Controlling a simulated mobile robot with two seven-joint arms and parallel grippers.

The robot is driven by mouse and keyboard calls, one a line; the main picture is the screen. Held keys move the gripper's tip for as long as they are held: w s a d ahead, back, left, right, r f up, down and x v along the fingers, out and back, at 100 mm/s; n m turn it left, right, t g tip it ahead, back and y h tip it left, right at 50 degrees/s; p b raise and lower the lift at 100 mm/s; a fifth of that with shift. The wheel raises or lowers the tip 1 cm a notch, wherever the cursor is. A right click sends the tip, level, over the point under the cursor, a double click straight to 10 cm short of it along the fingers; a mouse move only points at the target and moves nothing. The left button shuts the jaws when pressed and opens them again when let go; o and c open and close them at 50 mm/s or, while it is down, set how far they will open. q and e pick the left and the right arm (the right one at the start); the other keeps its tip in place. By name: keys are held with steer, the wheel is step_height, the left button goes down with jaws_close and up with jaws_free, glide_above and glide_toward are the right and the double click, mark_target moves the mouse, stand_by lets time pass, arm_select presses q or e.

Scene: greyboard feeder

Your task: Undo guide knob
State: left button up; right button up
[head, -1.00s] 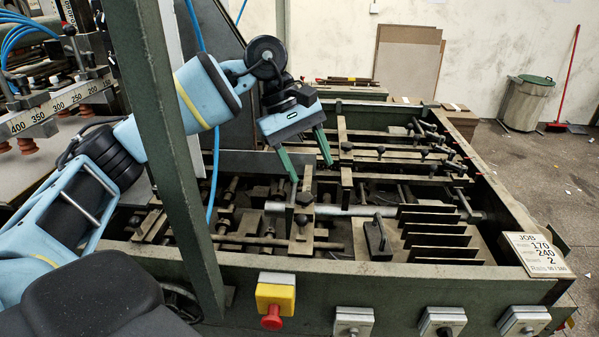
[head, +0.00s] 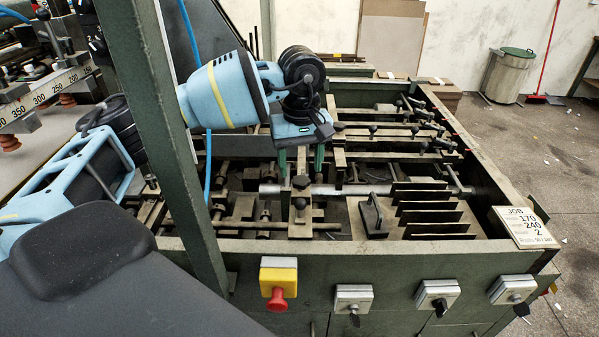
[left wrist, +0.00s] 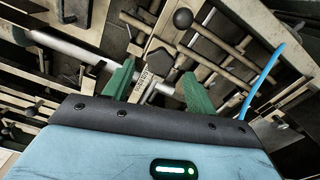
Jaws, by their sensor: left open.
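My left gripper (head: 301,168) has green fingers pointing down and spread apart over the guide bars of the feeder. A dark knob (head: 300,182) on a guide block shows just below the fingers, between them in the picture. A second, rounder dark knob (head: 300,203) stands in front of it on the same guide. In the left wrist view, a dark blocky knob (left wrist: 158,58) lies beyond the gap between the fingertips (left wrist: 158,88), and a round ball knob (left wrist: 183,18) is farther up. I cannot tell whether the fingers touch anything. My right gripper is out of view.
A steel cross rod (head: 345,189) runs beside the guides. A black handled block (head: 373,216) and several upright plates (head: 430,205) stand to the right. A green post (head: 165,130) rises at the left. A blue hose (head: 208,165) hangs near my arm.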

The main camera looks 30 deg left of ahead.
mark_target(301, 185)
arm_select(q)
steer(key=shift+f, duration=1.45)
steer(key=c, duration=1)
